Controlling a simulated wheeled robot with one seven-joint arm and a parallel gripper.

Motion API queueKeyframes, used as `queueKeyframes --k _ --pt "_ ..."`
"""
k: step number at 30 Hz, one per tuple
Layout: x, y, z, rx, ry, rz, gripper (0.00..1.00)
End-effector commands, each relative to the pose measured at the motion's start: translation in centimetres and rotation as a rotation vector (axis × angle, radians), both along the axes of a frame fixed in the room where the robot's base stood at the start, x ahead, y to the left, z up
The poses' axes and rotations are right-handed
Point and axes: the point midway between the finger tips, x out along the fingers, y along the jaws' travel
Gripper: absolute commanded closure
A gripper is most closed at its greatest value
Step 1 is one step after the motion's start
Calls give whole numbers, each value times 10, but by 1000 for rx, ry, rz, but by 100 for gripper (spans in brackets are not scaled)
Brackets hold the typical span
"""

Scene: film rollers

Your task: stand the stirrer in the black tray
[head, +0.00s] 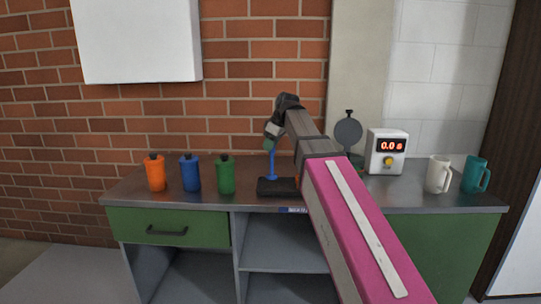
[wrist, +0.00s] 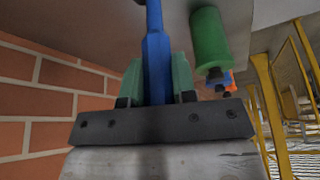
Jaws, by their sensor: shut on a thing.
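The blue stirrer (head: 271,164) hangs upright under my gripper (head: 272,132) in the head view. My gripper is shut on its upper part; in the wrist view the blue shaft (wrist: 157,65) runs between the two pale green fingers. The black tray (head: 278,188) sits on the metal counter below. The stirrer's lower end shows at the back of the tray in the head view. Whether it touches the tray floor or is just above it, I cannot tell. My arm covers the tray's right side.
Orange (head: 156,173), blue (head: 190,173) and green (head: 225,175) bottles stand left of the tray; the green one is closest.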

Motion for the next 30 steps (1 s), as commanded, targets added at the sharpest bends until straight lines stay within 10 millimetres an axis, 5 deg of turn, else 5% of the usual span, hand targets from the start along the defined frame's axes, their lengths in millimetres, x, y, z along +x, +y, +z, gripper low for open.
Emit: queueKeyframes --k 11,23,24,25,30 --pt "-1 0 -39 1 1 -1 95" --pt "0 0 -43 0 0 -1 95" --pt "0 0 -43 0 0 -1 62" --pt "0 0 -42 0 0 -1 52" --pt "0 0 -43 0 0 -1 49"
